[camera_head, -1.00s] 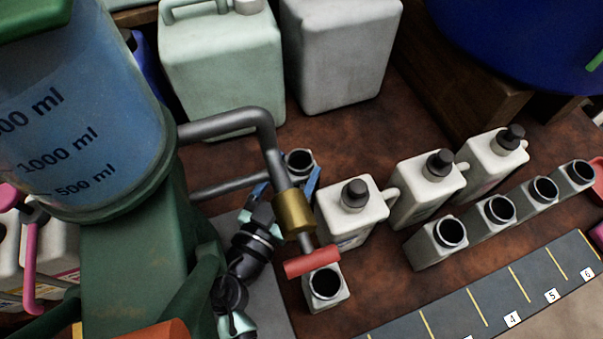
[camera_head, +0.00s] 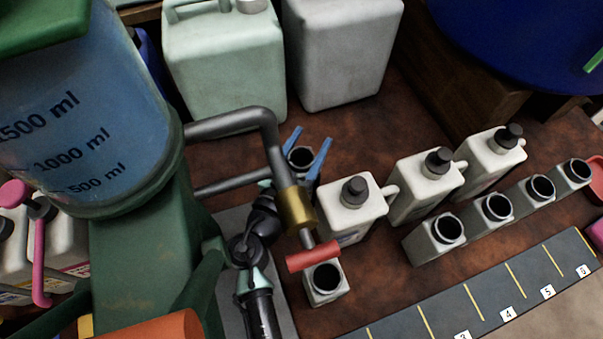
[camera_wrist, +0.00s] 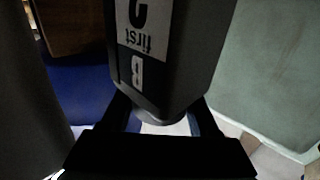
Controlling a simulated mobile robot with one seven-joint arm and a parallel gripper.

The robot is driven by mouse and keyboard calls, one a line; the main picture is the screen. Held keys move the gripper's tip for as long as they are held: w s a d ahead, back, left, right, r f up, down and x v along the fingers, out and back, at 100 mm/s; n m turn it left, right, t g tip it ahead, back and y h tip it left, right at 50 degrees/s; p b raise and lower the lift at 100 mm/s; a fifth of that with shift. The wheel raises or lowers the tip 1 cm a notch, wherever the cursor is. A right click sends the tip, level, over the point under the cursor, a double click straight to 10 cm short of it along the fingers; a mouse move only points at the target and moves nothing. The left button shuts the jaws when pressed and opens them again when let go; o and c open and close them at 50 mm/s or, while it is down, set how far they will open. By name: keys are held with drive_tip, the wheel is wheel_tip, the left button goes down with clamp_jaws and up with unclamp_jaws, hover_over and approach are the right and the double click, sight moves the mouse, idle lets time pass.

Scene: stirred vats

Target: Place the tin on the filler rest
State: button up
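A small grey square tin with an open round black mouth (camera_head: 301,157) stands behind the brass-collared pipe. My gripper (camera_head: 310,148) has its blue fingers on either side of this tin; its grip is unclear. In the wrist view a dark tin with a "first" label (camera_wrist: 160,60) fills the middle, between the fingers (camera_wrist: 165,122). The filler is a blue tank (camera_head: 80,130) with a bent grey pipe and red tap handle (camera_head: 313,257). Another open tin (camera_head: 326,284) stands below the tap. I cannot make out the filler rest for certain.
White capped jugs (camera_head: 350,207) and a row of open tins (camera_head: 436,238) stand to the right. A numbered dark strip (camera_head: 490,295) runs along the front. Large canisters (camera_head: 225,70) stand at the back. The pipe hangs close over my arm.

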clamp_jaws()
drive_tip(key=shift+r, duration=0.15)
